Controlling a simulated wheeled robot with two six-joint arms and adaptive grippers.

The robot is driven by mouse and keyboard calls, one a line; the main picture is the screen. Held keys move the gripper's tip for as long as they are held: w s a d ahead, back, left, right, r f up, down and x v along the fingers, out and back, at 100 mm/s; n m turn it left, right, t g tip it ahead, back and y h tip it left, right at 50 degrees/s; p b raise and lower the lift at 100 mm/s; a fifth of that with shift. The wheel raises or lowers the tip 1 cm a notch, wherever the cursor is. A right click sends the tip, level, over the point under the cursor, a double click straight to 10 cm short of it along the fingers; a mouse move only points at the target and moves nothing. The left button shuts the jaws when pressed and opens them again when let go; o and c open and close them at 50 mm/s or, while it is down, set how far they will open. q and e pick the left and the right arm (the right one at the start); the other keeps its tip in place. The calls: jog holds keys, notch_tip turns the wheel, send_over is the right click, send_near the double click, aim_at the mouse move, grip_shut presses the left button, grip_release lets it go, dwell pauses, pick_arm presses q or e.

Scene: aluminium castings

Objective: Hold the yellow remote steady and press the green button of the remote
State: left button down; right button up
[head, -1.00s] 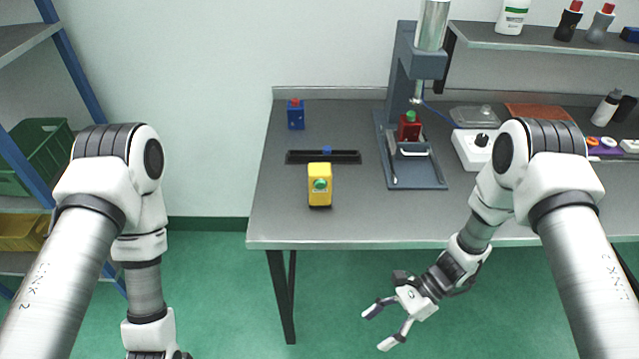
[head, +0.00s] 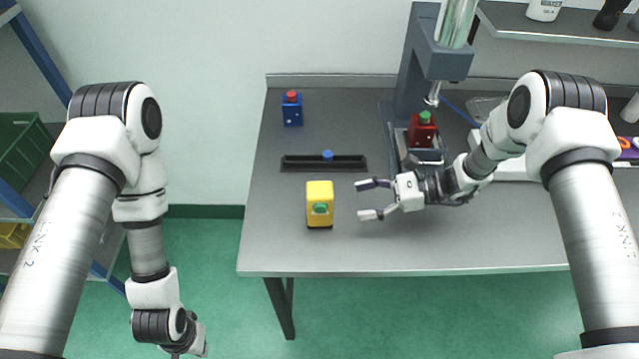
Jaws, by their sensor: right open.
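The yellow remote (head: 320,193) stands on the grey table near its front left. Its green button (head: 320,209) is on the side that faces me. My right gripper (head: 366,200) is open and empty to the right of the remote, with its fingers pointing left toward it and a gap between them. My left arm hangs at the left, off the table; its lower end (head: 190,340) shows at the bottom, but its fingers cannot be made out.
A blue box with a red button (head: 292,108) stands further back. A grey press (head: 410,90) holds a red box with a green button (head: 421,130). The table (head: 300,250) is clear in front of the remote.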

aim_at(325, 212)
jog(key=s+a, duration=0.2)
jog(key=a, duration=0.1)
jog(key=shift+s+a+r, duration=0.1)
jog(key=shift+s+a, duration=0.2)
jog(key=shift+s, duration=0.1)
jog(key=a, duration=0.1)
jog(key=w+a+f+b, duration=0.1)
jog(key=a, duration=0.1)
jog(key=a+f, duration=0.1)
jog(key=a, duration=0.1)
jog(key=shift+w+f, duration=0.2)
jog(key=shift+f, duration=0.05)
jog(key=shift+s+a+r+b, duration=0.2)
jog(key=shift+s+a+b, duration=0.1)
jog(key=shift+a, duration=0.05)
jog(key=shift+w+f, duration=0.1)
jog(key=shift+w, duration=0.05)
jog(key=shift+c, duration=1.3)
pick_arm(q)
jog(key=shift+s+f, duration=0.55)
jog(key=shift+s, duration=0.25)
pick_arm(e)
jog(key=c, duration=0.5)
